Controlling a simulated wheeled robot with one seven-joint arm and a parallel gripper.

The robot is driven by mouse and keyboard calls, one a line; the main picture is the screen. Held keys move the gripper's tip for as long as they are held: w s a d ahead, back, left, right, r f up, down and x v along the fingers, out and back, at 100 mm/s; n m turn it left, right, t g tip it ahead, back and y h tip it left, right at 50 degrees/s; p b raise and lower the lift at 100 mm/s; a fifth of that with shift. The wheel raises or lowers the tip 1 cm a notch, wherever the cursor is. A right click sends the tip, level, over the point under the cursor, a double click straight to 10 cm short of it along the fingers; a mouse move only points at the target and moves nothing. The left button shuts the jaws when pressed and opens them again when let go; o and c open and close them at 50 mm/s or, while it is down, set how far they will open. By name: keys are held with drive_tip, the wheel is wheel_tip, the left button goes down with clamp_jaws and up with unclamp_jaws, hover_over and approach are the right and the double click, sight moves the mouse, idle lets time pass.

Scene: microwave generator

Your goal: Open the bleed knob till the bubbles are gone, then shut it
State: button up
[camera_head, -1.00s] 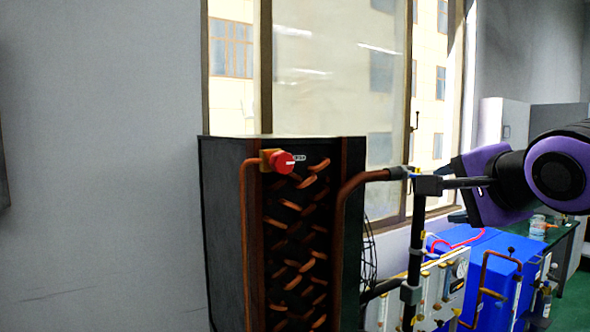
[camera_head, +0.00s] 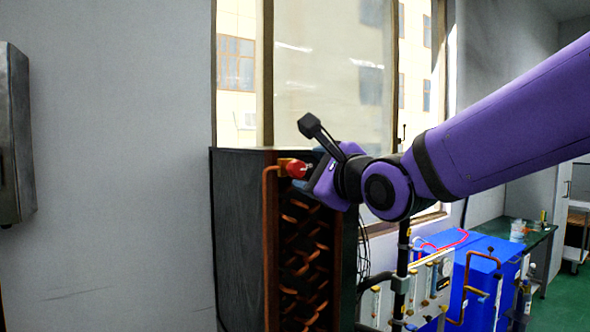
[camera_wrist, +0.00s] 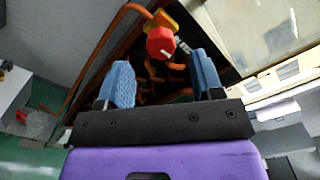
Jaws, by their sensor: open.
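The red bleed knob (camera_head: 297,169) sits on a brass fitting at the top of a copper pipe, on the upper front of the dark cooling unit (camera_head: 238,240). In the wrist view the red knob (camera_wrist: 160,42) is ahead of my gripper (camera_wrist: 162,75), between and beyond its two blue fingertips. The fingers are apart with nothing between them. In the head view my gripper (camera_head: 318,178) is just right of the knob, its fingers partly hidden by my wrist. I see no bubbles in these frames.
Bent copper tubes (camera_head: 300,260) run down the unit's front. A blue machine with a gauge panel (camera_head: 432,285) stands at the lower right. A grey wall box (camera_head: 16,135) hangs at the left. A window is behind the unit.

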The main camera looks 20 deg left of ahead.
sight(299, 169)
drive_tip(key=shift+x, duration=3)
drive_tip(key=shift+c, duration=0.2)
drive_tip(key=c, duration=0.9)
